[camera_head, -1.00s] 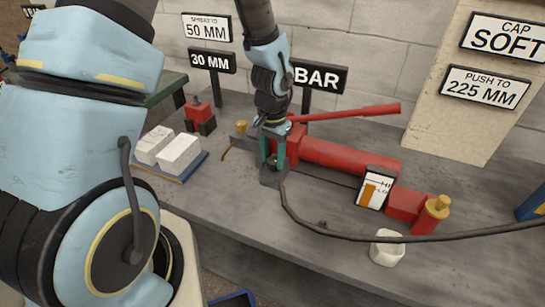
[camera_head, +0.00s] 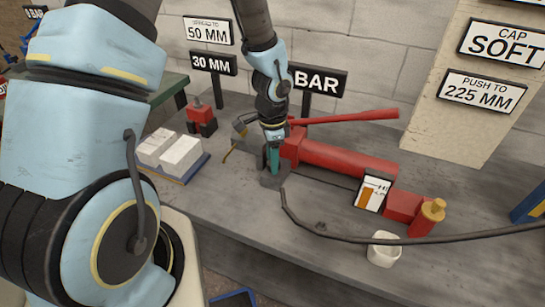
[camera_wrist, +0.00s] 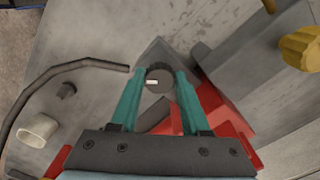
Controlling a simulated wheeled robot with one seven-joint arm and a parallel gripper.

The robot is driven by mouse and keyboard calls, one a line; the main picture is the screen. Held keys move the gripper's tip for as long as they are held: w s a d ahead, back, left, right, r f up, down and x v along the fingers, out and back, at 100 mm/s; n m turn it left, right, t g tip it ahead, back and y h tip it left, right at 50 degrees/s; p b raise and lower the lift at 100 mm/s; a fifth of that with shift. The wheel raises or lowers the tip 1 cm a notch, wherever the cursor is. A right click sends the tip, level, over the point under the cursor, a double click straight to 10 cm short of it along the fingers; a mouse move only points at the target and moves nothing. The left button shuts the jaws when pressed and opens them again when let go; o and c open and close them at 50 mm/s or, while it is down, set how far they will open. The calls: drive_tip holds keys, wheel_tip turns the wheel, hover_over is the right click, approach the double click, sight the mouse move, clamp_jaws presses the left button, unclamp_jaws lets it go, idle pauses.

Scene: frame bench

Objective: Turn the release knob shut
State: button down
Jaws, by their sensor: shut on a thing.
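The release knob (camera_wrist: 158,78) is a dark round knob with a white mark, set on a grey block (camera_wrist: 152,57) that also shows in the head view (camera_head: 270,181). My gripper (camera_wrist: 159,75) has its teal fingers on both sides of the knob and is shut on it. In the head view my gripper (camera_head: 273,168) points down at the block, and its fingers hide the knob. The red pump body (camera_head: 345,160) lies right of the block, with a red lever (camera_head: 345,116) above it.
A dark hose (camera_head: 335,236) runs right from beside the block. A white cup (camera_head: 384,250) stands near the bench front. A gauge card (camera_head: 372,193) and a yellow-topped red part (camera_head: 433,209) are at the right. White blocks (camera_head: 181,155) sit on a blue tray at left.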

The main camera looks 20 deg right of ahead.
drive_tip(key=m+p, duration=0.1)
drive_tip(key=m, duration=0.2)
drive_tip(key=shift+r+m, duration=0.1)
drive_tip(key=shift+m, duration=0.2)
drive_tip(key=shift+w+m+p, duration=0.1)
drive_tip(key=shift+m+p, duration=0.65)
drive_tip(key=shift+m, duration=1.05)
drive_tip(key=shift+c, duration=1.9)
unclamp_jaws()
wheel_tip(320, 180, up, 11)
drive_tip(key=shift+f, duration=0.2)
